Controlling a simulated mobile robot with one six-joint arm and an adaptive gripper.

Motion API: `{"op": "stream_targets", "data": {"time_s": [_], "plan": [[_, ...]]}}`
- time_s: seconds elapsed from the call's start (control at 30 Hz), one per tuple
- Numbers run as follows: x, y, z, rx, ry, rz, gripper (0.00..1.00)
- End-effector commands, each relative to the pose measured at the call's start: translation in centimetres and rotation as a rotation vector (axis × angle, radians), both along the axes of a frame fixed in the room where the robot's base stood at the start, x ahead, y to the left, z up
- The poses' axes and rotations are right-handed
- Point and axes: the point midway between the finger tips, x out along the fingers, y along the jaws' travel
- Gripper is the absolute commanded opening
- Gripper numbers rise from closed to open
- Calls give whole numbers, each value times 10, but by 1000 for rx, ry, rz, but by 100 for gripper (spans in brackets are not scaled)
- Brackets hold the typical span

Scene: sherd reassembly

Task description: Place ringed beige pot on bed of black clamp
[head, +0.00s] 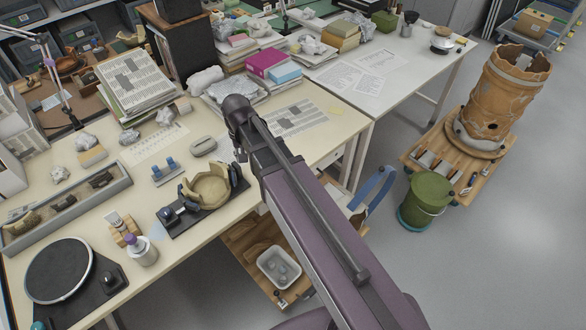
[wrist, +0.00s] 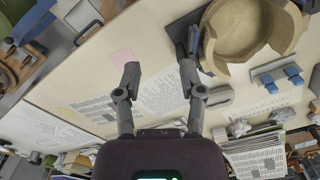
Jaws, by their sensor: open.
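The beige pot (head: 211,187), open at the top with a broken, uneven rim, sits on the black clamp (head: 184,217) between its dark jaws. In the wrist view the pot (wrist: 238,35) shows at the top right, with part of the clamp (wrist: 187,28) at its left side. No rings can be made out on the pot. My gripper (wrist: 157,75) is open and empty, its two fingers apart over the table. It is beside the pot and not around it. In the head view my arm hides most of the gripper.
A stand with blue blocks (head: 165,170) and a grey oval piece (head: 204,146) are near the clamp. A black turntable (head: 60,269), a purple-capped bottle (head: 142,250) and a sherd tray (head: 66,216) are left. Papers and books lie behind.

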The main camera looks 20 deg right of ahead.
Motion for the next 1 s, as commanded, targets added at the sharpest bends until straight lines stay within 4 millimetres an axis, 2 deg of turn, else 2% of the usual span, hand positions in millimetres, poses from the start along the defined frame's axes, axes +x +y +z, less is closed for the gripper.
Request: {"op": "stream_targets", "data": {"time_s": [0.03,0.2,0.4,0.6,1.0], "plan": [[-17,-21,0,2,0,0,51],[-52,-74,0,10,-3,24,51],[-82,-112,0,16,-6,46,51],[-91,-123,0,18,-8,56,51],[-91,-123,0,18,-8,57,51]]}}
